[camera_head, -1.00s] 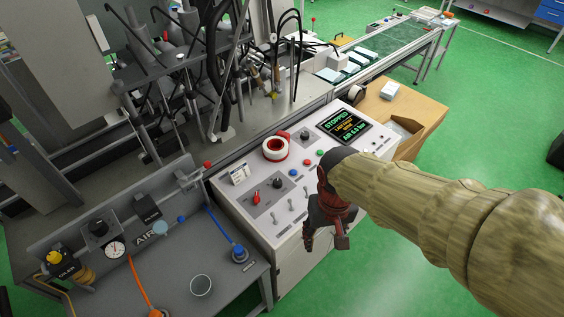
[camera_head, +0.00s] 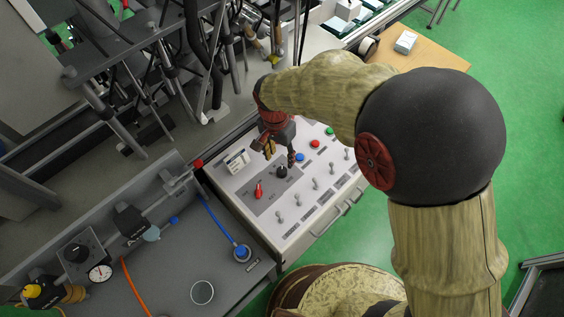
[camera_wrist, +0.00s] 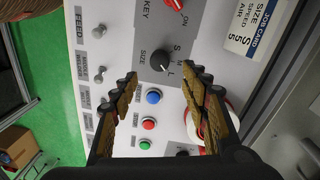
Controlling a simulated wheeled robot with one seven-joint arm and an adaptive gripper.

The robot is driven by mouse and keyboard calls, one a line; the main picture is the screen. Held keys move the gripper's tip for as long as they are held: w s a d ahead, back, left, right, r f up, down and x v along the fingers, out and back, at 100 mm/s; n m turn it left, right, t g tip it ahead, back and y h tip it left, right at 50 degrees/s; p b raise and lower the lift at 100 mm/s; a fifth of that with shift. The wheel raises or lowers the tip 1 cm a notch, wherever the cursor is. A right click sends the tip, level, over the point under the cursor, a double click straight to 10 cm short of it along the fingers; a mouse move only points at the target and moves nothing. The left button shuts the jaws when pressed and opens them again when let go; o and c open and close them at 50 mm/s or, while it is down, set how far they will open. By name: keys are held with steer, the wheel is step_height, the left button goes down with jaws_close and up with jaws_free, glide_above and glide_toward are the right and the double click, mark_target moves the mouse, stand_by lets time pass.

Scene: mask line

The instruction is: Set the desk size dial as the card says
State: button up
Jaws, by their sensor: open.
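The black size dial (camera_wrist: 161,60) is on the white panel, with the letters S, M and L along its right side in the wrist view. A small pale mark on it seems to face lower right, towards L, but is hard to read. In the head view the dial (camera_head: 282,171) is just below my gripper (camera_head: 279,155). In the wrist view my gripper (camera_wrist: 164,76) is open and empty, its fingertips apart on either side of the dial's near edge. The job card (camera_wrist: 258,28) stands at upper right; it lists size, speed and air, with an S and 5s visible.
A red key switch (camera_wrist: 174,5) is beside the dial. Blue (camera_wrist: 153,96), red (camera_wrist: 148,124) and green (camera_wrist: 145,144) buttons lie below it. Several toggle switches (camera_head: 297,200) line the panel front. A roll (camera_wrist: 200,122) is partly behind the right finger.

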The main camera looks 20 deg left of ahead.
mark_target(282, 170)
steer(key=shift+d+f+b, duration=0.15)
steer(key=shift+f+b, duration=0.4)
steer(key=shift+f, duration=1.45)
steer(key=shift+d+f+b, duration=0.1)
steer(key=shift+f+b, duration=0.45)
steer(key=shift+f, duration=1.4)
steer(key=shift+c, duration=1.2)
steer(key=c, duration=0.9)
